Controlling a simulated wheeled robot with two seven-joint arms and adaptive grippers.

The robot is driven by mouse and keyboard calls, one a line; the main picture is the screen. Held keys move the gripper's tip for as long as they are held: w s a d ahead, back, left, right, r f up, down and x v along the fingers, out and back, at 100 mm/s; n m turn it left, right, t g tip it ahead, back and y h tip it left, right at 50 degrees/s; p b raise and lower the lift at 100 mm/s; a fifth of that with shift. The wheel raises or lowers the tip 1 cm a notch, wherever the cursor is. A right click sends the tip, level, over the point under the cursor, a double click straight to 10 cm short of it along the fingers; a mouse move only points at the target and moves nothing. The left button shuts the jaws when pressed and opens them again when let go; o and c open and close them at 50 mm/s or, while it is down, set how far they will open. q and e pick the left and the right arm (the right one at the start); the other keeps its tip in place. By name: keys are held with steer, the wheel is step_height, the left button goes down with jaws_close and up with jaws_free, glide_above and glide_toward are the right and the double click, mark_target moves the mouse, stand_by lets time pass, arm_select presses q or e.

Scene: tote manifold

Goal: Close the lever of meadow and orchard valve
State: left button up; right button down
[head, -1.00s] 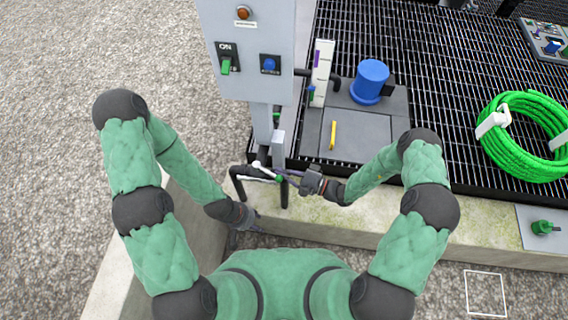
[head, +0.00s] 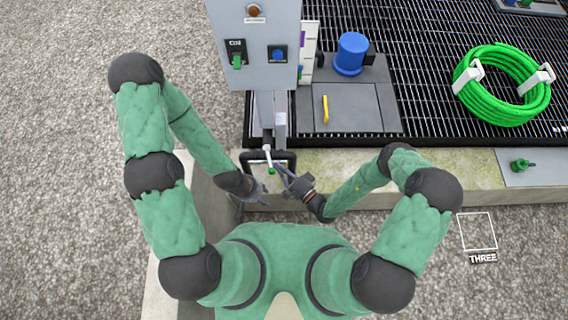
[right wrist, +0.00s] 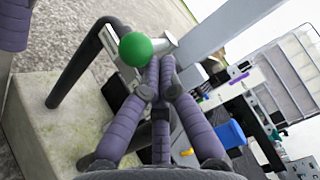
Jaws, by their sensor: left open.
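A white lever (head: 267,155) with a green knob (head: 271,170) stands out below the grey panel post, pointing toward me. The green knob (right wrist: 135,49) also shows large in the right wrist view. My right gripper (head: 283,173) is just right of the knob. In the right wrist view, its purple fingertips (right wrist: 160,66) are together and look empty, close to the knob; I cannot tell whether they touch it. My left gripper (head: 265,191) is open, just below and left of the knob. No readable meadow or orchard label shows.
A black tubular rail (head: 245,160) surrounds the lever area, on a concrete ledge (head: 350,163). The grey panel (head: 255,75) stands above it. A blue cylinder (head: 351,52), a yellow handle (head: 325,108) and a green hose coil (head: 490,105) are farther back on the grating.

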arm_select(q)
steer(key=shift+r+p, duration=0.35)
steer(key=shift+r, duration=0.15)
arm_select(e)
steer(key=shift+s+a, duration=0.45)
steer(key=shift+a, duration=0.3)
